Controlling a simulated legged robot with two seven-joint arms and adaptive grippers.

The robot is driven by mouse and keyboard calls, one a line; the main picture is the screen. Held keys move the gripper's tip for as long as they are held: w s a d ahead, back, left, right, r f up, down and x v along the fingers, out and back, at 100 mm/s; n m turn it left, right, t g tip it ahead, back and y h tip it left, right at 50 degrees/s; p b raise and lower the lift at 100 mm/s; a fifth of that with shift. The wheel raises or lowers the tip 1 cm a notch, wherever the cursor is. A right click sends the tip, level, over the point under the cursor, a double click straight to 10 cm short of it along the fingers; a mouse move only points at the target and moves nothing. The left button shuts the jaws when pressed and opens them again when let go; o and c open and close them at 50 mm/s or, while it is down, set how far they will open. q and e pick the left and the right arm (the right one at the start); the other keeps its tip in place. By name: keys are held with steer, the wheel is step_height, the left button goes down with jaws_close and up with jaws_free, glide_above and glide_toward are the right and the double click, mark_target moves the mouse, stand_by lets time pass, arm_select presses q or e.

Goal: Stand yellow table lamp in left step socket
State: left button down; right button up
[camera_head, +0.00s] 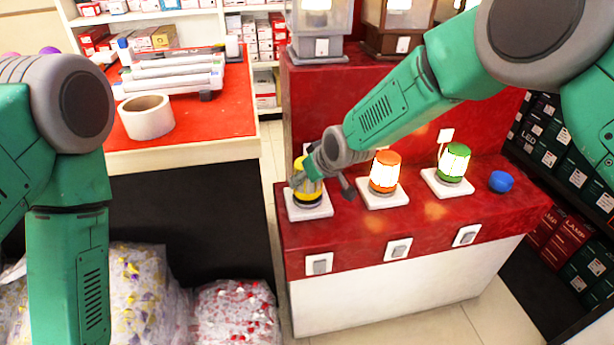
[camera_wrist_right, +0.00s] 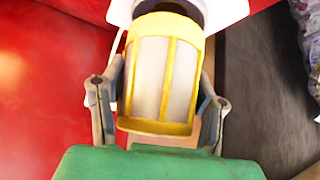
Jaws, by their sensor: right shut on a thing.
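The yellow table lamp (camera_head: 307,189) stands at the left white step socket (camera_head: 322,210) on the red counter. My right gripper (camera_head: 312,178) is shut on the lamp from above and behind. In the right wrist view the lamp (camera_wrist_right: 163,75), with yellow frame and pale panels, sits between the two fingers of my right gripper (camera_wrist_right: 158,105). The lamp's base meets the white plate there, but whether it is fully seated cannot be told. It looks unlit. My left gripper is out of view; only my left arm shows.
A lit orange lamp (camera_head: 385,172) and a lit green lamp (camera_head: 454,163) stand on white plates to the right. A blue round object (camera_head: 501,181) lies beyond them. Switches (camera_head: 319,264) line the counter's front. A red-topped table (camera_head: 215,115) with a tape roll (camera_head: 146,117) is at left.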

steer(key=shift+f, duration=0.4)
steer(key=o, duration=1.4)
